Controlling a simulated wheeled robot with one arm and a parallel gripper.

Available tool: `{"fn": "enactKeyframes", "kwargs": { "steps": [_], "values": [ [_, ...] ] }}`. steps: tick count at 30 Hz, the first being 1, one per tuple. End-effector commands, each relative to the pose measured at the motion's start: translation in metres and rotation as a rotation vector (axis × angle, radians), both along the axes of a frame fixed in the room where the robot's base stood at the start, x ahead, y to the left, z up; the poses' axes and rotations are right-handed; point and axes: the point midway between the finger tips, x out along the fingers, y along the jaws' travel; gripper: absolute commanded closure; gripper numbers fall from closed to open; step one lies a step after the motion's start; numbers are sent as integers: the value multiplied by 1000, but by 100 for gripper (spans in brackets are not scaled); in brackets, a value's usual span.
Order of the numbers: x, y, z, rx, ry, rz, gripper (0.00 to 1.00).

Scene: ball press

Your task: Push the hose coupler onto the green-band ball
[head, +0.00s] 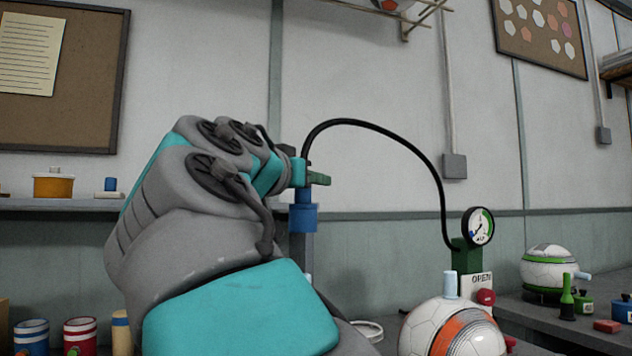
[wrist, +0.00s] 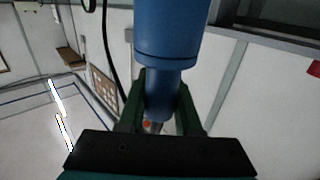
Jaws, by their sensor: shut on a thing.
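My gripper (head: 318,180) is shut on the blue hose coupler (head: 303,217), raised left of the middle in the head view. In the wrist view the coupler (wrist: 167,45) stands between the green fingers of my gripper (wrist: 160,105), which close on its narrower part. A black hose (head: 385,133) arches from the coupler to the gauge block. The green-band ball (head: 548,272) sits on the bench at the far right, well apart from the coupler, with a light-blue stem pointing right from its side.
An orange-band ball (head: 455,332) with a light-blue stem on top stands nearer, at the lower right. Behind it are the pressure gauge (head: 480,226), a red knob (head: 486,297) and an OPEN sign (head: 481,280). A green pointed bottle (head: 567,298) stands before the green-band ball. Colored cups (head: 80,335) stand lower left.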

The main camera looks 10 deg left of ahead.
Motion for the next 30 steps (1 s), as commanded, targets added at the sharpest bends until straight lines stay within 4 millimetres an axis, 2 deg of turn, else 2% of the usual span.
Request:
{"fn": "enactKeyframes", "kwargs": {
  "steps": [10,30],
  "values": [
    [0,0,-3,1,-2,-3,100],
    [0,0,-57,1,-1,-2,100]
  ]
}}
